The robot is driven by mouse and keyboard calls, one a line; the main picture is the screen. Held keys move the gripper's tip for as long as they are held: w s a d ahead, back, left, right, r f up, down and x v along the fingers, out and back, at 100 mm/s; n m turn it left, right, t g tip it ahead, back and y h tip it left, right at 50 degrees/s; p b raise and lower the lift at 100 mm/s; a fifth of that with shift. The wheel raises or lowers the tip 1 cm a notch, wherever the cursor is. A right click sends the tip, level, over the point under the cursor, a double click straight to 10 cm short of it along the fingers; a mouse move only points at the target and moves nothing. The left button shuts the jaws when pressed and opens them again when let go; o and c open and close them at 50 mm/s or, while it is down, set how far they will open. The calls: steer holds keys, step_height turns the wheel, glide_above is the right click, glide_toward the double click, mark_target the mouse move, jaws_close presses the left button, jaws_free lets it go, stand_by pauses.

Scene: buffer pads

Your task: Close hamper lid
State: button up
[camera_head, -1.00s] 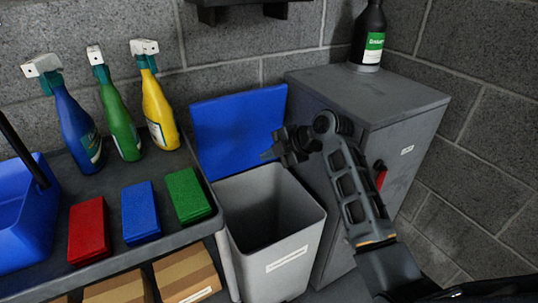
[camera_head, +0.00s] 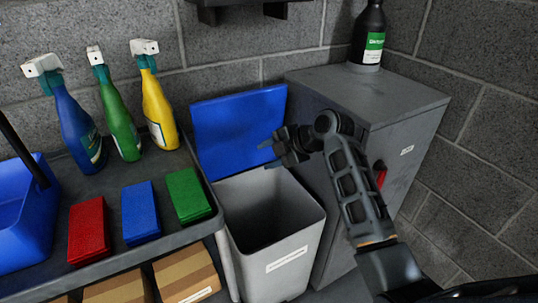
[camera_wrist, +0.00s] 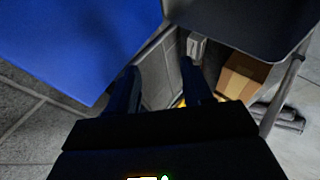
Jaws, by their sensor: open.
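The grey hamper (camera_head: 292,259) stands open on the floor, with its dark inside showing. Its blue lid (camera_head: 237,128) is raised upright at the back, near the wall. My gripper (camera_head: 269,150) is open and empty above the hamper's back right rim, in front of the lid's right part. I cannot tell in the head view whether a fingertip touches the lid. In the wrist view, a large blue panel, seemingly the lid (camera_wrist: 75,35), fills the upper left beside my open fingers (camera_wrist: 158,70). Nothing is between the fingers.
A grey cabinet (camera_head: 395,160) with a black bottle (camera_head: 371,35) on top stands close on the right. A cart (camera_head: 155,252) on the left carries spray bottles, coloured cloths and a blue bucket (camera_head: 28,215). Boxes sit on its lower shelf.

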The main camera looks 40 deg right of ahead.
steer(key=v, duration=0.7)
steer(key=shift+s+r, duration=0.15)
steer(key=shift+r, duration=0.05)
